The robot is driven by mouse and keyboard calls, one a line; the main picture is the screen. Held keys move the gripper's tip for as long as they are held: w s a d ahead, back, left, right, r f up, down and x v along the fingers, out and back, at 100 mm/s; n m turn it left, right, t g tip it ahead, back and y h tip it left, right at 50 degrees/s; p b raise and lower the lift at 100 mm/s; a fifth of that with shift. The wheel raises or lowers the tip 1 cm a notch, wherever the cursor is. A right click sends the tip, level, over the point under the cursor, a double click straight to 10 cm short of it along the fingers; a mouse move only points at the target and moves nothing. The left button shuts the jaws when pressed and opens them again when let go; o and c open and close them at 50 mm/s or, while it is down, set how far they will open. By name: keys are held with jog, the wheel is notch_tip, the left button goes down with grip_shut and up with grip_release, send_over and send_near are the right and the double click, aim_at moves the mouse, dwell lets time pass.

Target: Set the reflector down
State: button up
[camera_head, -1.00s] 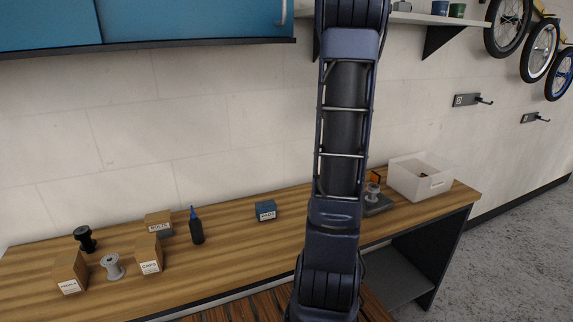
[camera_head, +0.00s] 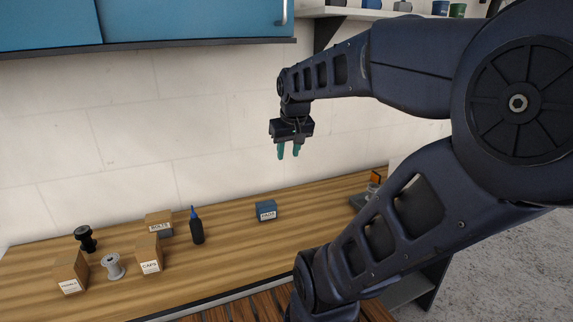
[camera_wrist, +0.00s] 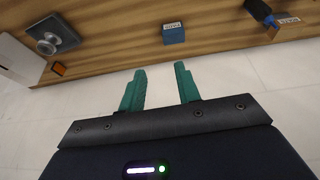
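A small orange item, possibly the reflector, shows at the right part of the bench in the head view (camera_head: 375,177), partly hidden by my arm. It also shows at the left in the wrist view (camera_wrist: 58,69), near the wall. I cannot tell for sure that it is the reflector. My gripper (camera_head: 289,153) hangs with its green fingers pointing down, above the bench and in front of the wall. In the wrist view the fingers (camera_wrist: 159,76) are apart with nothing between them. A blue PADS box (camera_head: 266,210) stands on the bench below and left of my gripper.
The wooden bench (camera_head: 225,225) holds a dark bottle (camera_head: 196,228), a BOLTS box (camera_head: 159,222), two more cardboard boxes, a black spool (camera_head: 86,239) and a grey spool (camera_head: 113,267) at left. A dark scale-like device (camera_wrist: 62,30) bears a grey hub. A blue cabinet (camera_head: 190,18) overhangs.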

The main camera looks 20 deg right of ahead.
jog(key=shift+y, duration=0.3)
jog(key=s+a, duration=0.1)
jog(key=s+f, duration=0.1)
jog(key=s, duration=0.1)
jog(key=s+a, duration=0.1)
jog(key=shift+s+a+f, duration=0.3)
jog(key=shift+s+f, duration=0.05)
jog(key=shift+f, duration=0.05)
dwell(0.6)
